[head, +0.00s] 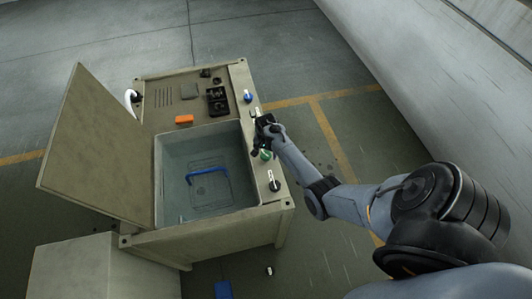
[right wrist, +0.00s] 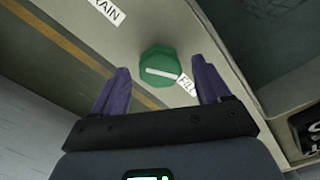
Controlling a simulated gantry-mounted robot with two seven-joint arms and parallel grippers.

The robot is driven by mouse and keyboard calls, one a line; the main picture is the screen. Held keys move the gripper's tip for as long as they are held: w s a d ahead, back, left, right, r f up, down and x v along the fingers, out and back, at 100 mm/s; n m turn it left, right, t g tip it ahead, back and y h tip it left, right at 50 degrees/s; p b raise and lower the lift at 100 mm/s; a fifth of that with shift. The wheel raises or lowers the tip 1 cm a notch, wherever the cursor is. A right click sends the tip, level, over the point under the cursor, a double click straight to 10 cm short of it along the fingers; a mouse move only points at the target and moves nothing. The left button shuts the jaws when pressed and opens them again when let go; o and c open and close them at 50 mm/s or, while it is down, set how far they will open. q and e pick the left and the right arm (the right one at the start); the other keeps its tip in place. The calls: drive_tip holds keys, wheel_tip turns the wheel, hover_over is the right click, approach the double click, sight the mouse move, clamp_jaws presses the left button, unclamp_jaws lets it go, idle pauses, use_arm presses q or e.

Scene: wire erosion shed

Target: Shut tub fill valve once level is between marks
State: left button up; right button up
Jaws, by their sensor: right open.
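The fill valve is a green knob with a white bar in the right wrist view (right wrist: 158,67), beside a "FILL" label (right wrist: 187,84). In the head view a green knob (head: 265,155) sits on the tub's right rim panel, just below my gripper. My right gripper (head: 262,138) is open, its two purple fingers on either side of the knob in the wrist view. I cannot tell whether they touch it. The tub (head: 205,140) holds clear water with a blue bent bar (head: 207,172) in it. The level marks cannot be made out. My left gripper is not in view.
A "DRAIN" label (right wrist: 107,10) is near the fill knob. An open lid (head: 95,145) stands left. An orange block (head: 184,119) lies behind the tub. A blue object (head: 223,289) is on the floor.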

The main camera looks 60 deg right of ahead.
drive_tip(key=shift+f, duration=0.2)
drive_tip(key=c, duration=1)
drive_tip(key=shift+c, duration=0.2)
drive_tip(key=shift+r+m+p, duration=0.1)
drive_tip(key=shift+m+p, duration=0.4)
drive_tip(key=shift+m, duration=0.1)
drive_tip(key=shift+m+p, duration=0.5)
drive_tip(key=shift+m, duration=0.5)
drive_tip(key=shift+m+p, duration=0.35)
drive_tip(key=shift+m, duration=1.05)
